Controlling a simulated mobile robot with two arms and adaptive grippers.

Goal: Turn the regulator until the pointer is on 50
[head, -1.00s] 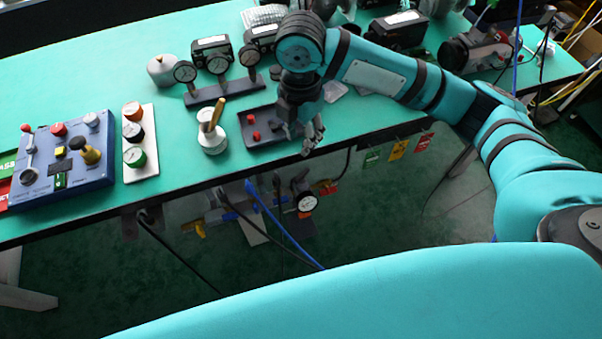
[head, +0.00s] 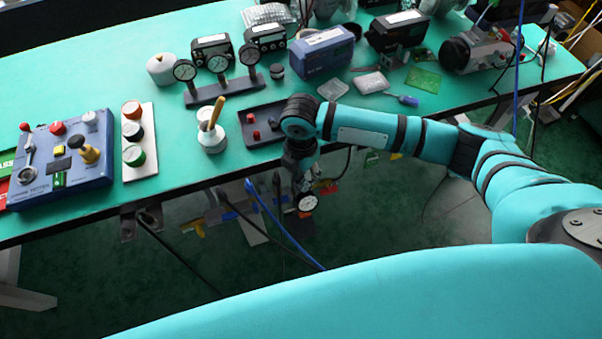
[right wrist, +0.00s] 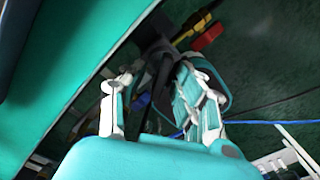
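A small white-faced gauge (head: 307,202) shows below the table's front edge in the head view, among fittings under the table. It appears to belong to the regulator, whose body is mostly hidden behind my right arm. The pointer's reading is too small to tell. My right gripper (head: 299,180) points down in front of the table edge, just above the gauge. In the right wrist view my right gripper (right wrist: 152,88) has its fingers spread, with a dark part (right wrist: 158,62) showing between and beyond them. Contact cannot be told. My left gripper is not in view.
The green table (head: 80,80) carries a blue control box (head: 95,185), a button panel (head: 140,165), a gauge stand (head: 222,90) and a dark tray (head: 255,138) close to my right arm. A blue hose (head: 275,220) and black cables hang below the table edge.

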